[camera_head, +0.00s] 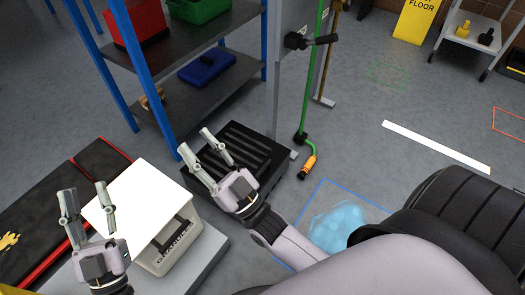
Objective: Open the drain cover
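A black slatted grate (252,146), which looks like the drain cover, lies low on the floor beside the shelf and the grey post. It looks closed and flat, though my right gripper hides part of its near left side. My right gripper (195,141) shows in front of the grate with two fingers spread, open and empty; I cannot tell whether it touches the grate. My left gripper (87,189) is open and empty, further left, with its fingers pointing up beside a white-topped box.
The white-topped box (140,200) stands between my grippers. A blue-framed shelf (180,62) stands behind. A green pole (312,75) with an orange end (308,167) stands by the grey post (290,85). A blue puddle (338,228) lies right of the grate.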

